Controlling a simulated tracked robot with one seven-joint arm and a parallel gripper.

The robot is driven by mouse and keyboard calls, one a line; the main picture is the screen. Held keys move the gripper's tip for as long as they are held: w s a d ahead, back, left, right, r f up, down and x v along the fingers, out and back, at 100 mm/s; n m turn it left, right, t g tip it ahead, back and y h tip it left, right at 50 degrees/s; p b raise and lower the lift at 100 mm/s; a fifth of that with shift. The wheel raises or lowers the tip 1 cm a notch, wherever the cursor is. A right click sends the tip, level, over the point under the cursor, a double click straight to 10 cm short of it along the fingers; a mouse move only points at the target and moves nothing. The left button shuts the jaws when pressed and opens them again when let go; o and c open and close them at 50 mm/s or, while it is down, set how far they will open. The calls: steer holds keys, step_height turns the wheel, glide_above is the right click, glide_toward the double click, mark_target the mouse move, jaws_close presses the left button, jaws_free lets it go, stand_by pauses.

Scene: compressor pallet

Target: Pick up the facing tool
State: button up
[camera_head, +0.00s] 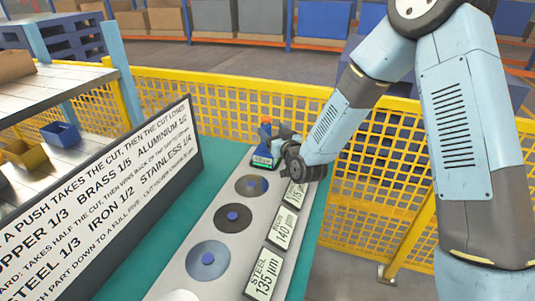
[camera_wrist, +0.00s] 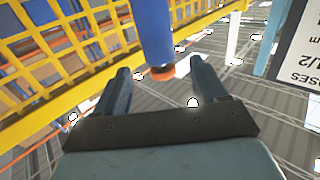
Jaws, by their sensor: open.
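The facing tool (camera_head: 265,133) appears to be the blue upright piece with an orange top at the far end of the grey bench strip. In the wrist view a blue cylinder with an orange end (camera_wrist: 157,35) shows ahead of my fingers, in line with the gap between them. My gripper (camera_wrist: 160,68) is open and empty, its two fingers apart. In the head view my gripper (camera_head: 283,145) is just right of the blue piece. I cannot tell whether they touch.
Grey discs with blue centres (camera_head: 233,216) lie along the strip beside labels reading steel (camera_head: 265,276) and iron (camera_head: 282,232). A large text board (camera_head: 110,200) stands at left. A yellow mesh fence (camera_head: 222,105) runs behind. Blue and yellow bins (camera_head: 25,154) sit on a shelf.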

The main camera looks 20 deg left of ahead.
mark_target(264, 127)
step_height(264, 127, down, 2)
steer(key=shift+f, duration=0.25)
steer(key=shift+w+a+r, duration=0.15)
steer(key=shift+w+a, duration=0.3)
steer(key=shift+w, duration=0.1)
steer(key=shift+x, duration=3.05)
jaws_close()
steer(key=shift+r, duration=0.1)
